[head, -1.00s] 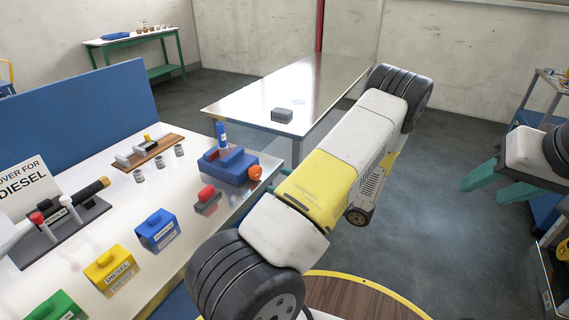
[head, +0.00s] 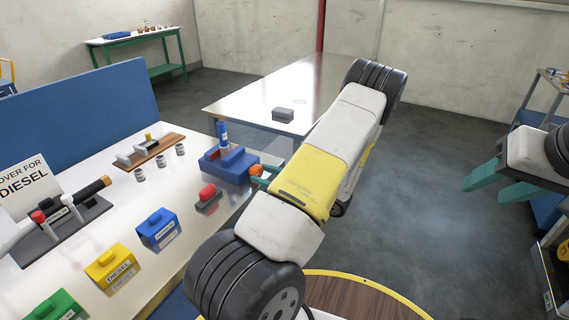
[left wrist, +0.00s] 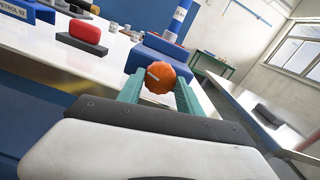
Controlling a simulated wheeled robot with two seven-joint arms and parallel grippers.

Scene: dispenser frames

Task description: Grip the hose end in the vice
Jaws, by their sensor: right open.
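The blue vice (head: 228,168) sits at the right edge of the white bench, with an orange knob (head: 257,170) on its near right side. A blue cylinder with a white band (head: 222,135) stands upright at the vice; I cannot tell whether it is the hose end or whether the jaws touch it. My left gripper (head: 262,176) is at the knob. In the left wrist view, its teal fingers (left wrist: 159,84) are apart, one on each side of the orange knob (left wrist: 160,77); contact is unclear. My right gripper (head: 487,190) is open and empty at the right.
A red-topped grey block (head: 208,196) lies in front of the vice. Blue (head: 158,230), yellow (head: 112,268) and green (head: 58,308) labelled blocks line the bench's front. A metal table (head: 250,100) with a grey block (head: 283,114) stands behind.

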